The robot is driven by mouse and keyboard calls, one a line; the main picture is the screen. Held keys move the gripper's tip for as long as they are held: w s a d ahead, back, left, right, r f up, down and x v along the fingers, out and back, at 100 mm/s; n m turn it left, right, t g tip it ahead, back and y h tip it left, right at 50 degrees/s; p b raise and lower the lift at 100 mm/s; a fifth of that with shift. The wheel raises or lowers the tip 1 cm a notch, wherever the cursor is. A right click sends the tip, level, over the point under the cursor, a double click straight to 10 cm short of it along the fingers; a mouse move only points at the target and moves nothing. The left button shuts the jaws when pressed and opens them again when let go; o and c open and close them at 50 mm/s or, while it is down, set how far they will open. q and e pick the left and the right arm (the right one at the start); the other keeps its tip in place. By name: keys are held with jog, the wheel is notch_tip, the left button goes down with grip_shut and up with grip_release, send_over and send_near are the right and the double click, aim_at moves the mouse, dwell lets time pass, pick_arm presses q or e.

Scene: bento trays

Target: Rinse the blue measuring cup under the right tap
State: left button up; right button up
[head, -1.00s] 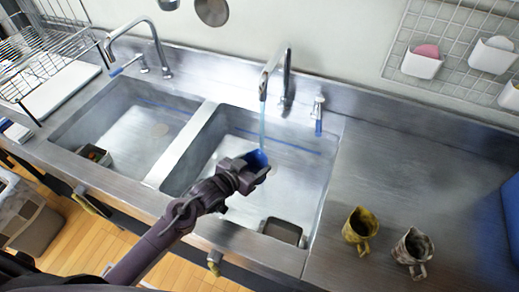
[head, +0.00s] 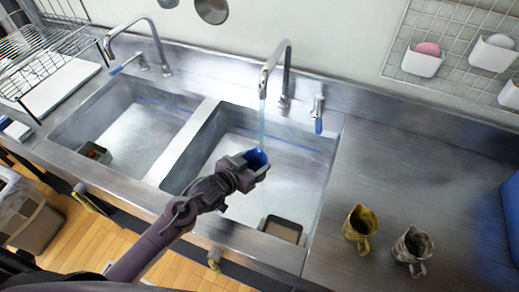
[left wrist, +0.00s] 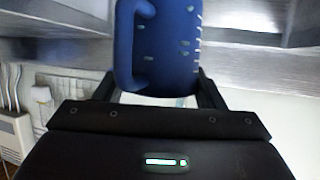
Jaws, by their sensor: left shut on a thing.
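The blue measuring cup (head: 257,158) is held over the right sink basin (head: 290,185). My left gripper (head: 250,166) is shut on it. In the left wrist view the cup (left wrist: 168,50) sits between the two fingers of the gripper (left wrist: 160,92), with its handle toward the left and pale marks along its side. The right tap (head: 276,72) is running. Its thin stream (head: 262,125) comes down to the cup's open top in the head view. Most of the cup's body is hidden by my gripper there. My right gripper is not in view.
The left basin (head: 140,130) and its tap (head: 135,40) are to the left, past a steel divider. A yellow mug (head: 358,230) and a grey patterned mug (head: 412,250) stand on the right counter. A drying rack (head: 45,60) is at the far left.

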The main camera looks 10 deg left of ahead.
pick_arm(q)
jog(key=s+r+p, duration=0.1)
jog(key=p, duration=0.1)
jog(key=s+r+p, duration=0.2)
jog(key=p, duration=0.1)
jog(key=shift+s+r, duration=0.15)
jog(key=shift+s, duration=0.1)
jog(key=shift+s+r+p, duration=0.35)
jog(key=shift+s+p, duration=0.2)
jog(key=shift+p, duration=0.05)
jog(key=shift+s, duration=0.15)
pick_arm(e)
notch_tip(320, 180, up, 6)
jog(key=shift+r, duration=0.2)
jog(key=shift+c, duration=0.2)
